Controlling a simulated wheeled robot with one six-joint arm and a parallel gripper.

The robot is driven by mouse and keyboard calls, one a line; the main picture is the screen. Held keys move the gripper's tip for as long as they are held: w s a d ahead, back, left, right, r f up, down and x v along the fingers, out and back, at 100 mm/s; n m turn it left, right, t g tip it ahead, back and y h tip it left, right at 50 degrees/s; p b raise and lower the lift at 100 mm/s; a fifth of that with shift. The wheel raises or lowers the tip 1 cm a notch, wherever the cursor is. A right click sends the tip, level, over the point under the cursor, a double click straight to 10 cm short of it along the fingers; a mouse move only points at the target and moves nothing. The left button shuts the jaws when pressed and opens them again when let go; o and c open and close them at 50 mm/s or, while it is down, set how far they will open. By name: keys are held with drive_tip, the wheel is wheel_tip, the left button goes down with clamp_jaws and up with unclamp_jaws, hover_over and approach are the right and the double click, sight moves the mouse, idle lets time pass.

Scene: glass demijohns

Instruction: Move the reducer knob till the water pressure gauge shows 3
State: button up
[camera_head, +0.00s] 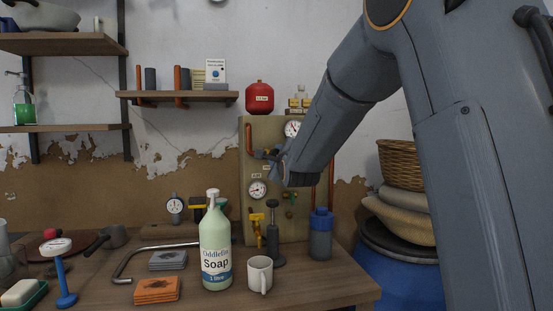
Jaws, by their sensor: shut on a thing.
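A tan panel (248,222) with pipes and dials stands at the back of the bench. One white round gauge (258,189) is on its lower left. My gripper (276,163) is at the panel between the two gauges, shut on what appears to be the reducer knob; my wrist hides most of the grip.
A soap bottle (215,252), a white mug (260,275) and a blue-capped bottle (320,236) stand before the panel. A small dial (174,204) is to its left. A shelf (180,96) and red tank (259,98) are above. A basket (400,165) is at right.

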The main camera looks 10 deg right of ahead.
idle(0.3)
drive_tip(key=o, duration=1)
drive_tip(key=s+b, duration=0.1)
drive_tip(key=s, duration=0.6)
drive_tip(key=shift+s, duration=0.4)
drive_tip(key=shift+f, duration=0.1)
